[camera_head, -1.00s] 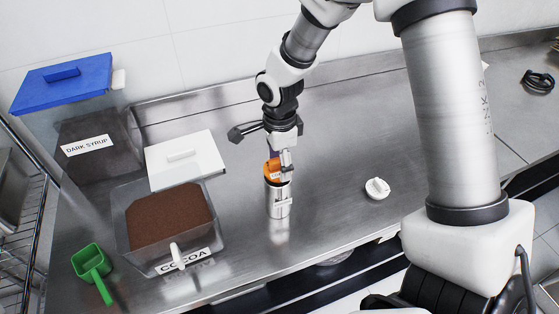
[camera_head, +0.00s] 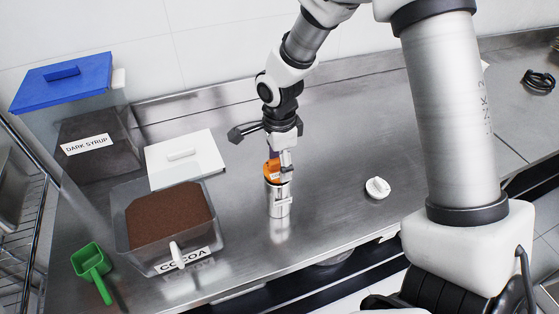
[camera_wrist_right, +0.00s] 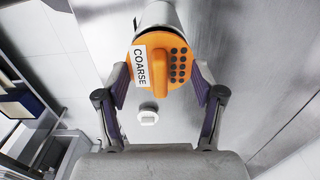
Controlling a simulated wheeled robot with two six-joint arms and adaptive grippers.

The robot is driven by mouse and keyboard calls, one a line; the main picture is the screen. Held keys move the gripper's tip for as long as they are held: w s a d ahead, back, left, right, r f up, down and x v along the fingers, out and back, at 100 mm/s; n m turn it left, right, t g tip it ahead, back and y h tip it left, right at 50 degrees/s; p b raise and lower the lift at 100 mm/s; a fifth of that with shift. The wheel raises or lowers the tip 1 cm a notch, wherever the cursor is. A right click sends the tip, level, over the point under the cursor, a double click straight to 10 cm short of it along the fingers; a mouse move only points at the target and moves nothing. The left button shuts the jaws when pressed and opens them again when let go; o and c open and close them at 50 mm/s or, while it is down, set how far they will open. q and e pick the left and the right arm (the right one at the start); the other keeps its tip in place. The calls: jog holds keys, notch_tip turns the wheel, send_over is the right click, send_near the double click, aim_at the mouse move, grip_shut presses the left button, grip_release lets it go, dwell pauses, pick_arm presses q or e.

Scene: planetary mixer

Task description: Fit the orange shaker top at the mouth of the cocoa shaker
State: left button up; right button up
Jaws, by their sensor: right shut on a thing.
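The orange shaker top (camera_head: 271,170), with holes and a COARSE label in the right wrist view (camera_wrist_right: 177,48), is at the mouth of the metal cocoa shaker (camera_head: 277,202). The shaker stands upright on the counter, and its metal body also shows behind the top in the right wrist view (camera_wrist_right: 160,14). My right gripper (camera_head: 281,168) is shut on the orange top, one finger at each side of it. I cannot tell whether the top is fully seated, as the fingers hide part of the joint. My left gripper is not in view.
A cocoa bin (camera_head: 128,242) stands left of the shaker, with a green scoop (camera_head: 91,260) beside it and a white lid (camera_head: 200,160) behind. A white top (camera_head: 377,188) lies right of the shaker, with clear counter between.

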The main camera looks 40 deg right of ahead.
jog(key=shift+f+b, duration=0.75)
jog(key=shift+f, duration=0.3)
jog(key=o, duration=1)
notch_tip(320, 180, up, 12)
jog(key=shift+r, duration=0.1)
